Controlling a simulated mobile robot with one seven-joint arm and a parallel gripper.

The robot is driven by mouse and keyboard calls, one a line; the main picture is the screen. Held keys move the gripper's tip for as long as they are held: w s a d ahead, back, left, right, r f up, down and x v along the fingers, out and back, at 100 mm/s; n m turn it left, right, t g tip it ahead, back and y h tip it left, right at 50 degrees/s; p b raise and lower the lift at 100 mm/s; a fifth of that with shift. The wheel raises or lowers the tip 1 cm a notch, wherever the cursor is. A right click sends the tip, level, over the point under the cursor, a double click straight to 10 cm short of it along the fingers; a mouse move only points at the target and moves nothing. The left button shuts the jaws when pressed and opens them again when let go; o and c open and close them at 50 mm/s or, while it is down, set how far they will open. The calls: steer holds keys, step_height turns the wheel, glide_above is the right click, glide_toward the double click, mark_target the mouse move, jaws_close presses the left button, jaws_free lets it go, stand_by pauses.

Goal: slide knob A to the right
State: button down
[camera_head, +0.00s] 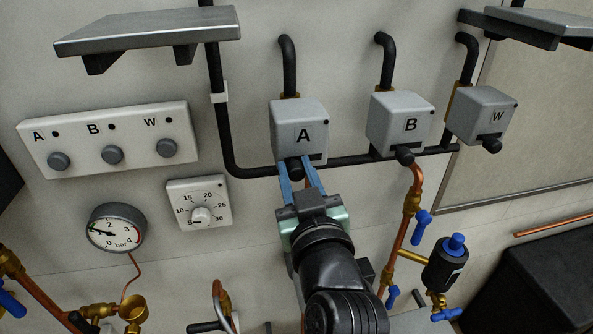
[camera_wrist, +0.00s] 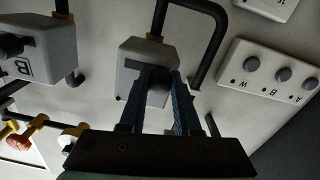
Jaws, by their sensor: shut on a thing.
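Knob A is the small black knob (camera_head: 295,168) at the lower front of the grey box marked A (camera_head: 297,125) in the head view. My gripper (camera_head: 297,172) reaches up from below with its blue fingers on either side of this knob, shut on it. The box's letter does not show in the wrist view.
Box B (camera_head: 400,122) and box W (camera_head: 480,112) stand to the right, each with a black knob. A panel with three round knobs (camera_head: 108,138), a dial (camera_head: 198,204) and a pressure gauge (camera_head: 115,228) are on the left. Black pipes run behind the boxes.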

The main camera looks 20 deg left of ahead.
mark_target(317, 156)
steer(key=w+d+b, duration=0.1)
steer(key=d+b, duration=0.1)
steer(key=shift+w+d+f, duration=0.15)
steer(key=shift+w+d, duration=0.15)
steer(key=shift+w, duration=0.05)
steer(key=shift+w+d+b, duration=0.3)
steer(key=shift+d+b, duration=0.1)
steer(key=shift+d, duration=0.05)
steer(key=shift+r, duration=0.2)
steer(key=c, duration=0.6)
jaws_free()
steer(key=shift+s, duration=0.1)
